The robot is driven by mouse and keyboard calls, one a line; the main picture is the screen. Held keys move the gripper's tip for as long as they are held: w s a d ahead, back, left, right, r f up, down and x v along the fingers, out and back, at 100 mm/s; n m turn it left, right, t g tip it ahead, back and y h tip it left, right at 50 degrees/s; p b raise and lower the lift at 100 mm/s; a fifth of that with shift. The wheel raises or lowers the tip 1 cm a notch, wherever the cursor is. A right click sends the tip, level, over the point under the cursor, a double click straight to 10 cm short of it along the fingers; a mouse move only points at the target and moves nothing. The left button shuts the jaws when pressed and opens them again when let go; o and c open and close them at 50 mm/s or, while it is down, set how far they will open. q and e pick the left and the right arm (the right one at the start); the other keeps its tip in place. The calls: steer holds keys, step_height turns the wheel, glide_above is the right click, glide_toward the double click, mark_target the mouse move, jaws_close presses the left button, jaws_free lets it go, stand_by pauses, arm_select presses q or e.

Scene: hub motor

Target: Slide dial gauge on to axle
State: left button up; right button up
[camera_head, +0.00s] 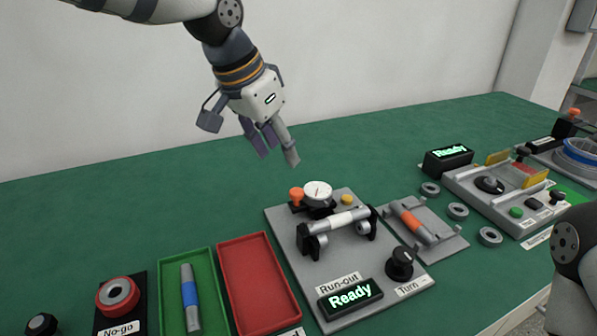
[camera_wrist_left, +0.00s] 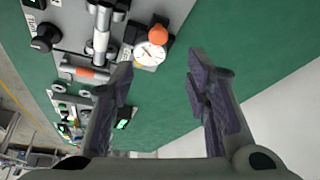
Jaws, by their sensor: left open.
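The dial gauge (camera_head: 318,192) has a round white face and an orange knob (camera_head: 296,195). It sits at the back of the grey run-out plate (camera_head: 285,219). The silver axle (camera_head: 341,222) lies across black supports in front of the gauge. My left gripper (camera_head: 272,157) is open and empty, above and behind the gauge, apart from it. In the left wrist view the gauge (camera_wrist_left: 150,52) and axle (camera_wrist_left: 101,42) show at the upper left, beyond the open left gripper (camera_wrist_left: 165,85). My right gripper is not in view; part of my right arm shows at the right edge.
A red tray (camera_head: 226,265) and a green tray (camera_head: 170,300) holding a blue-banded axle (camera_head: 189,298) are left of the plate. A grey holder with an orange-banded axle (camera_head: 415,224) and loose rings (camera_head: 458,211) are right. The table (camera_head: 120,190) behind is clear.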

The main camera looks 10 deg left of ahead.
mark_target(296, 191)
arm_select(q)
steer(key=x, duration=0.7)
steer(key=b+x, duration=0.1)
steer(key=x, duration=0.3)
steer(key=shift+s+f, duration=0.1)
steer(key=shift+s, duration=0.2)
jaws_close()
